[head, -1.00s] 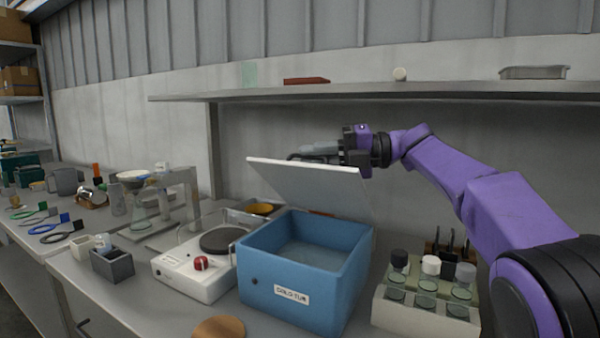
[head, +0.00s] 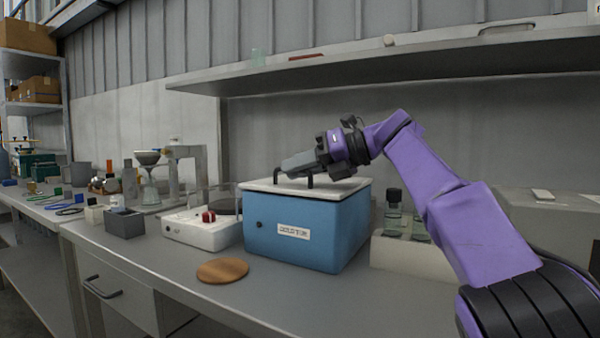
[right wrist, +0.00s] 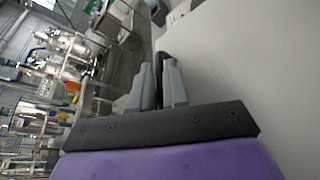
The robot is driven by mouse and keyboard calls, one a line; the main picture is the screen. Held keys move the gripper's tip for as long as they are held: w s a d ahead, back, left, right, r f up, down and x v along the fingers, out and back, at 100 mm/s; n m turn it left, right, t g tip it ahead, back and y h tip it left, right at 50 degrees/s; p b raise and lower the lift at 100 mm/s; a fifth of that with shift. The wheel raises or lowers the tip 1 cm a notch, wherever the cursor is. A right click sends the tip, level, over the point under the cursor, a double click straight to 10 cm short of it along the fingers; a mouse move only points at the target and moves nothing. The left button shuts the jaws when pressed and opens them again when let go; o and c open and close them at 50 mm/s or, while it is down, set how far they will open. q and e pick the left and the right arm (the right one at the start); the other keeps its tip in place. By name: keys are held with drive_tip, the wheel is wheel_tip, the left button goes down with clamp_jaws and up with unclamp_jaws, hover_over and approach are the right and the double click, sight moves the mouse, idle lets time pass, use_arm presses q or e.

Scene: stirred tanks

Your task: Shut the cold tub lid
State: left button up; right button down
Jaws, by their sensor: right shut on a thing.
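The blue cold tub (head: 300,228) stands on the bench with its label facing front. Its white lid (head: 345,189) lies flat across the top, and I see no gap at the front edge. A dark handle (head: 293,178) stands up from the lid. My right gripper (head: 290,168) is at the lid handle, its fingers shut on it. In the right wrist view the grey fingers (right wrist: 160,85) are closed together around the dark handle, beside the pale lid surface (right wrist: 240,70). My left gripper is not in view.
A hotplate with a red knob (head: 202,230) stands left of the tub. A bottle rack (head: 408,256) stands close on the right. A round wooden disc (head: 222,271) lies in front. A shelf (head: 400,72) runs above.

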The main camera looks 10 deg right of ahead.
drive_tip(key=shift+a+f, duration=0.15)
drive_tip(key=shift+f, duration=0.25)
drive_tip(key=c, duration=1.2)
unclamp_jaws()
drive_tip(key=shift+r, duration=0.1)
drive_tip(key=shift+s+d+r, duration=0.1)
drive_tip(key=shift+s+d, duration=0.1)
drive_tip(key=shift+d, duration=0.2)
drive_tip(key=v, duration=0.9)
drive_tip(key=shift+s+d+r, duration=0.2)
drive_tip(key=shift+d, duration=0.05)
